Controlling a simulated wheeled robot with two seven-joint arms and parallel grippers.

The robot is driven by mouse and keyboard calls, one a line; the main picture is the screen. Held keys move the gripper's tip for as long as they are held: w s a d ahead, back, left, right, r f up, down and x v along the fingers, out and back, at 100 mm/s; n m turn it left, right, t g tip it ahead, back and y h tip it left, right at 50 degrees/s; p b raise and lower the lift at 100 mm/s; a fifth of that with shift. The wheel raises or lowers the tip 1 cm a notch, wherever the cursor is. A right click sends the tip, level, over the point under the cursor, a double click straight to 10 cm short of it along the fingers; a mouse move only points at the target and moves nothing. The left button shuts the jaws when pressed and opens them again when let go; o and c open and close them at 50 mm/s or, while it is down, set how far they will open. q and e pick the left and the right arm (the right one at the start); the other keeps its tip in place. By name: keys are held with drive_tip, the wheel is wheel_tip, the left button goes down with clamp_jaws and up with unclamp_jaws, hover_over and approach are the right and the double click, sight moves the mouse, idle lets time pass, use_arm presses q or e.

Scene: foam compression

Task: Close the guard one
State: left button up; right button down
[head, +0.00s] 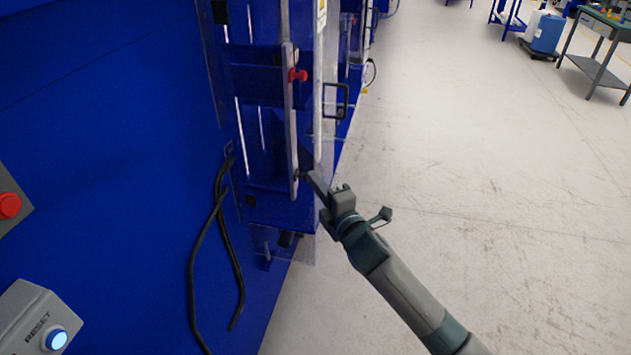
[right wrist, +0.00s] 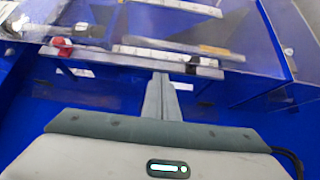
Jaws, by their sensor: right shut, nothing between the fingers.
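The guard looks like a clear panel (head: 328,70) on the side of the blue machine in the head view. A black handle (head: 346,102) is fixed to it. Clear panels (right wrist: 235,35) also show in the right wrist view. My right gripper (head: 312,181) is at the panel's lower part, below the handle. Its fingers (right wrist: 162,92) are shut together with nothing between them. I cannot tell whether the fingertips touch the guard. My left gripper is out of view.
The blue machine (head: 110,110) fills the left side, with hanging black cables (head: 235,265), a red button (head: 9,206) and a reset box (head: 35,318). A pale rail with a red knob (head: 297,75) stands beside the panel.

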drive_tip(key=b+v, duration=0.3)
drive_tip(key=v, duration=0.7)
drive_tip(key=shift+d, duration=0.4)
drive_tip(key=shift+d, duration=0.1)
